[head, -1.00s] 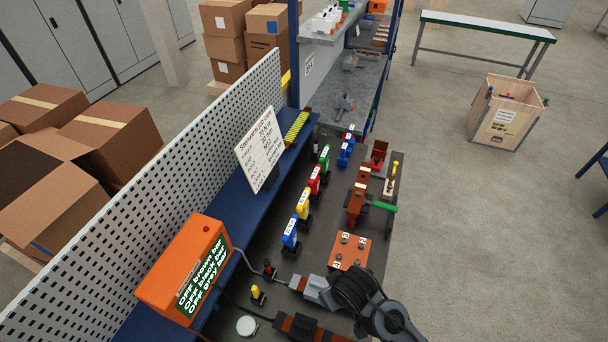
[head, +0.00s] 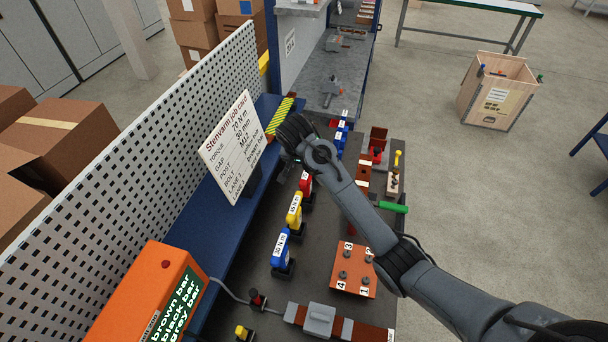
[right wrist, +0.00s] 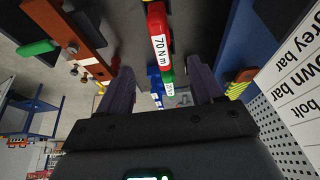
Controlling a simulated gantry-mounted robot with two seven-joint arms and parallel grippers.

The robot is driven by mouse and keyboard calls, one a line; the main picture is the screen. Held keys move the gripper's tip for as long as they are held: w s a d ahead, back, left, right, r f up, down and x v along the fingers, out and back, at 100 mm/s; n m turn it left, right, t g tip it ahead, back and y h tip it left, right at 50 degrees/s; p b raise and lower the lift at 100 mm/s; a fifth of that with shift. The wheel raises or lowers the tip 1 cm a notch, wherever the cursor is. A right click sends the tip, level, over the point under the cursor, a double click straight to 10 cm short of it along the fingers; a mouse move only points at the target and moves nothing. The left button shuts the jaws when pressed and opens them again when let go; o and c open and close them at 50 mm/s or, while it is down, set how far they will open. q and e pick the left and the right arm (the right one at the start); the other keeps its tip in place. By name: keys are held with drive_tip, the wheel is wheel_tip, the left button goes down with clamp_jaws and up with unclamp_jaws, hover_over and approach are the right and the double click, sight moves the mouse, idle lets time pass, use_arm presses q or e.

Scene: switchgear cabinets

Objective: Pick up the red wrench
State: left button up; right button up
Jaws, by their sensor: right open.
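The red wrench (head: 306,183) stands upright in a row of coloured torque wrenches on the dark bench, partly hidden by my right arm in the head view. In the right wrist view it (right wrist: 157,38) carries a 70 N m label and lies just beyond my fingertips, near the top. My right gripper (head: 287,158) is above the row, close to the red wrench and over the green wrench's place. In the right wrist view its two fingers (right wrist: 161,72) are apart, with the green wrench (right wrist: 167,74) showing between them. It holds nothing. My left gripper is not in view.
Yellow (head: 294,211) and blue (head: 282,250) wrenches stand nearer in the row; other blue wrenches (head: 341,133) stand beyond. A job card (head: 231,146) stands left of the gripper. A copper block with bolts (head: 354,268) and a green-handled tool (head: 393,207) lie right.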

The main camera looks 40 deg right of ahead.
sight(306, 175)
drive_tip(key=x, duration=0.4)
drive_tip(key=shift+f, duration=0.2)
drive_tip(key=shift+p+x, duration=0.35)
drive_tip(key=shift+x, duration=2.75)
drive_tip(key=shift+a, duration=0.1)
drive_tip(key=shift+c, duration=0.5)
clamp_jaws()
